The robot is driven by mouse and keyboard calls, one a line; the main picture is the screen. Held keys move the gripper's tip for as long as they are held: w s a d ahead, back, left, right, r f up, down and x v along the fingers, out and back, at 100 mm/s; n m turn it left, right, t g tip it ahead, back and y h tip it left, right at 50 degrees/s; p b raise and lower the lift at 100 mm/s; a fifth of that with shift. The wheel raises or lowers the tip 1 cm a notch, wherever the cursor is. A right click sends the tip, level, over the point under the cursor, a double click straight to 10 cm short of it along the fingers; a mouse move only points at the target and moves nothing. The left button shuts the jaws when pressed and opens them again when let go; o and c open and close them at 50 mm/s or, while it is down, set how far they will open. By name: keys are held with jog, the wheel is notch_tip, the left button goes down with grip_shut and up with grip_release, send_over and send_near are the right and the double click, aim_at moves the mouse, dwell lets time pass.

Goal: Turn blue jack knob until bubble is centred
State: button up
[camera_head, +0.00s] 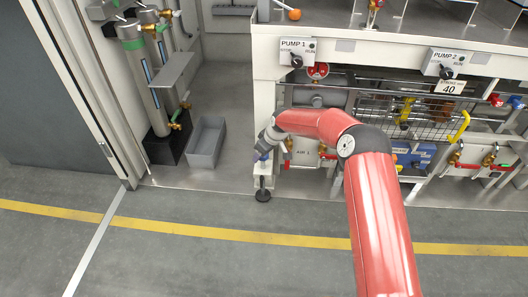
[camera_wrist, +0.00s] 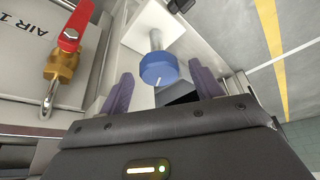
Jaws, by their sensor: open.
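The blue jack knob (camera_wrist: 158,70) shows in the wrist view as a round blue cap with a white mark, on a metal stem that runs to a white bracket (camera_wrist: 150,28). My gripper (camera_wrist: 160,78) is open, with one purple finger on each side of the knob in the picture and gaps on both sides. I cannot tell whether the knob is fully between the fingers in depth. In the head view my gripper (camera_head: 262,157) is at the lower left corner of the white pump frame, above a black foot (camera_head: 263,195). I cannot make out a bubble level in either view.
A red-handled brass valve (camera_wrist: 66,52) is left of my gripper by the AIR 1 panel (camera_wrist: 28,50). In the head view a grey bin (camera_head: 207,142) and cylinders (camera_head: 150,80) stand left. The floor in front, with a yellow line (camera_head: 180,225), is clear.

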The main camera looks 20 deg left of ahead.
jog(key=shift+r, duration=0.15)
jog(key=shift+p+v, duration=0.4)
jog(key=shift+v, duration=0.5)
jog(key=shift+d, duration=0.1)
jog(key=shift+p+v, duration=1.35)
jog(key=shift+v, duration=1.6)
jog(key=shift+s, duration=0.1)
jog(key=s+d+r+m+t+h+p, duration=0.1)
jog(key=s+d+r+m+h, duration=0.15)
jog(key=s+d+r, duration=0.65)
jog(key=s+d+r+m+t+h+p, duration=0.1)
jog(key=s+d+r+m+t, duration=0.15)
jog(key=d+r, duration=1.3)
jog(key=s+d+r+m, duration=0.2)
jog(key=s+d+m, duration=0.1)
jog(key=s, duration=0.5)
jog(key=s+d+r+m+p, duration=0.1)
jog(key=s+d+r+m, duration=0.1)
jog(key=s+d, duration=0.3)
jog(key=s+d+r+m, duration=0.2)
jog(key=s+d+m, duration=0.1)
jog(key=s, duration=0.8)
jog(key=shift+s+d+m, duration=0.3)
jog(key=shift+d, duration=0.5)
